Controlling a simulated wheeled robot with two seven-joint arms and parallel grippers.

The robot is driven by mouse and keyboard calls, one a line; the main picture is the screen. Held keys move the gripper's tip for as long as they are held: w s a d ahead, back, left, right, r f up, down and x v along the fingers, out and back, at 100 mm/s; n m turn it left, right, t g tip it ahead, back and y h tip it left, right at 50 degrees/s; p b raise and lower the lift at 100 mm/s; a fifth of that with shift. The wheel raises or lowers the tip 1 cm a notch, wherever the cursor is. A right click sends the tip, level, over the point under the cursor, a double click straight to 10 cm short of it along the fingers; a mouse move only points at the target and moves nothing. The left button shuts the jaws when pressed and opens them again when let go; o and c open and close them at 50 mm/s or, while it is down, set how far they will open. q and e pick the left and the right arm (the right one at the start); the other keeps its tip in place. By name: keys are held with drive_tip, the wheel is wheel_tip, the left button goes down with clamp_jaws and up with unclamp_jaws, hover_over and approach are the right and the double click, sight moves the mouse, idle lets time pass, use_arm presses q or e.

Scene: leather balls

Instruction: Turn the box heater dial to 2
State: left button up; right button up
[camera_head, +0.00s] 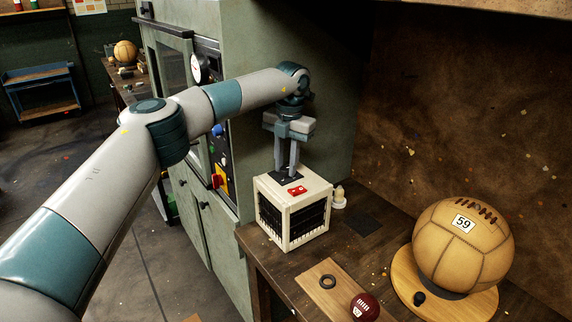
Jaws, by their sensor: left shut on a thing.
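The box heater (304,217) is a cream cube with dark grilles on its sides, standing on the wooden bench. Its top carries a dark panel and a red part (297,190) with small marks. My left gripper (287,172) points straight down from above, with its fingertips at the dark panel on the heater's top. The fingers look close together and are shut on the dial, which they mostly hide. I cannot read the dial's setting. My right gripper is not in view.
A large tan leather ball (463,248) marked 59 sits on a round wooden stand at right. A small cream bottle-like object (339,196) stands right behind the heater. A green cabinet (226,130) stands left.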

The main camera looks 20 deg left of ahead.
use_arm(q)
drive_tip(key=shift+m, duration=1.2)
drive_tip(key=m, duration=0.3)
drive_tip(key=shift+m+b, duration=0.3)
drive_tip(key=shift+b, duration=0.05)
drive_tip(key=m, duration=0.6)
drive_tip(key=shift+a+r+t+h, duration=0.1)
drive_tip(key=shift+t+h, duration=0.2)
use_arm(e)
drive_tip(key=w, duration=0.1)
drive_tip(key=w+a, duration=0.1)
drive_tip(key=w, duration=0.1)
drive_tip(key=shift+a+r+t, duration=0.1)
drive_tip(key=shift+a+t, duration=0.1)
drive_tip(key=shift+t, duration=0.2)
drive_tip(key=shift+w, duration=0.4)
use_arm(q)
drive_tip(key=o, duration=1)
drive_tip(key=shift+o, duration=0.2)
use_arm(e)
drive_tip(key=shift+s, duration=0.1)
